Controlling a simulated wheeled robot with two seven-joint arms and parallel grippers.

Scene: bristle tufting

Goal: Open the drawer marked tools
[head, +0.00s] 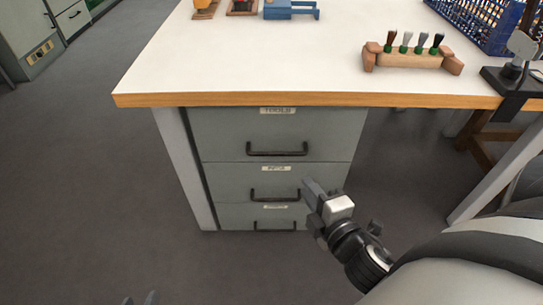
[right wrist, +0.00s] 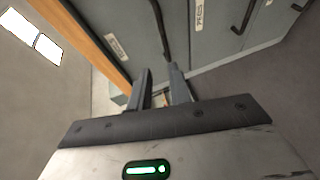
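The tools drawer (head: 225,135) is the top one of a grey drawer stack under the workbench, and it is shut. Its label (head: 277,110) reads TOOLS, and its dark bar handle (head: 277,153) is below that. My right gripper (head: 308,187) is in front of the stack, lower and to the right of this handle in the head view. In the right wrist view its two fingers (right wrist: 160,88) are apart with nothing between them, and the top drawer's handle (right wrist: 159,28) lies just beyond the tips. Only the tips of my left gripper (head: 139,299) show at the bottom edge, apart.
The pegs drawer (head: 225,182) and a third drawer below it are shut. The bench top (head: 230,60) with its wooden edge overhangs the stack. A wooden block with several brushes (head: 410,58) and a blue basket (head: 475,22) stand on it. The floor left is clear.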

